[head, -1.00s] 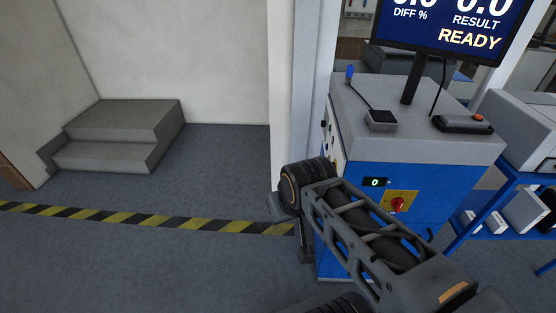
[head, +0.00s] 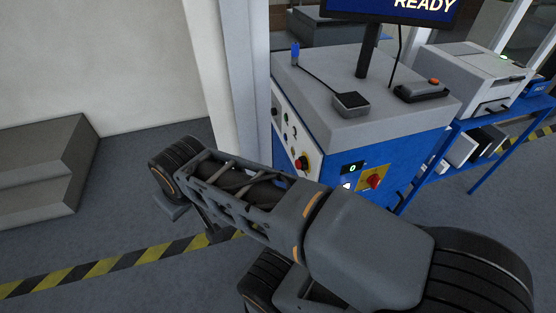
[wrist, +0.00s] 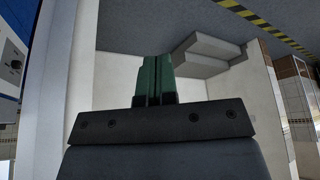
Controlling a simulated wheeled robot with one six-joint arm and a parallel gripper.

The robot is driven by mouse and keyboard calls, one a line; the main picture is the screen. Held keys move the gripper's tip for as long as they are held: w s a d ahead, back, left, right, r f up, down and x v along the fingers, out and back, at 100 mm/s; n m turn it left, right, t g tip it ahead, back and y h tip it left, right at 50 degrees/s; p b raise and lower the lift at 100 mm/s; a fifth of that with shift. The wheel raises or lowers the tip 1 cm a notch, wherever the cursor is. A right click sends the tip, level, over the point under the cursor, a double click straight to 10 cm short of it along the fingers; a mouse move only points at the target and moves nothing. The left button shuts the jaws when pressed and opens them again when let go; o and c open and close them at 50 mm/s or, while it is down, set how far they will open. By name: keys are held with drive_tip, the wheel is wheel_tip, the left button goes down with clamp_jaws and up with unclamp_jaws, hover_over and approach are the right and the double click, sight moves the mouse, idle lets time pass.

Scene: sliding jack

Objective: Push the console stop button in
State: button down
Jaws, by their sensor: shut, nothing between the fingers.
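The console (head: 345,125) is a blue and white cabinet with a grey top, at centre right in the head view. A red round button (head: 302,162), which looks like the stop button, sits low on its left white panel; whether it is pressed in cannot be told. My gripper (wrist: 155,62) shows in the wrist view with green fingers shut together and empty. It points toward grey floor and steps, apart from the console. Part of a blue and white panel with a dark knob (wrist: 14,65) shows at the left edge there. The gripper is not visible in the head view.
A red rotary switch (head: 374,181) on a yellow plate is on the console front. A handset with an orange button (head: 433,82) and a small black box (head: 350,101) lie on top. Grey steps (head: 45,175) stand left; a striped floor line (head: 110,262) crosses open floor.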

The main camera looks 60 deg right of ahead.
sight(296, 165)
drive_tip(key=w+d+f+n+g+h+b, duration=0.3)
drive_tip(key=d+f+n+g+h+b, duration=0.2)
drive_tip(key=d+f, duration=0.6)
drive_tip(key=w+d+f+n+g+h+b, duration=0.3)
drive_tip(key=d+f+g+h, duration=0.6)
drive_tip(key=d, duration=0.7)
wheel_tip(296, 165, down, 2)
drive_tip(key=n+g+b, duration=0.1)
drive_tip(key=n+b, duration=0.1)
drive_tip(key=shift+d+n+g+b, duration=0.2)
drive_tip(key=shift+n+g+b, duration=0.1)
drive_tip(key=p+x, duration=0.2)
drive_tip(key=x, duration=1.2)
drive_tip(key=shift+w+r+p, duration=0.1)
drive_tip(key=shift+r+p, duration=0.05)
drive_tip(key=shift+p, duration=0.25)
drive_tip(key=shift+d, duration=0.1)
drive_tip(key=shift+h, duration=0.3)
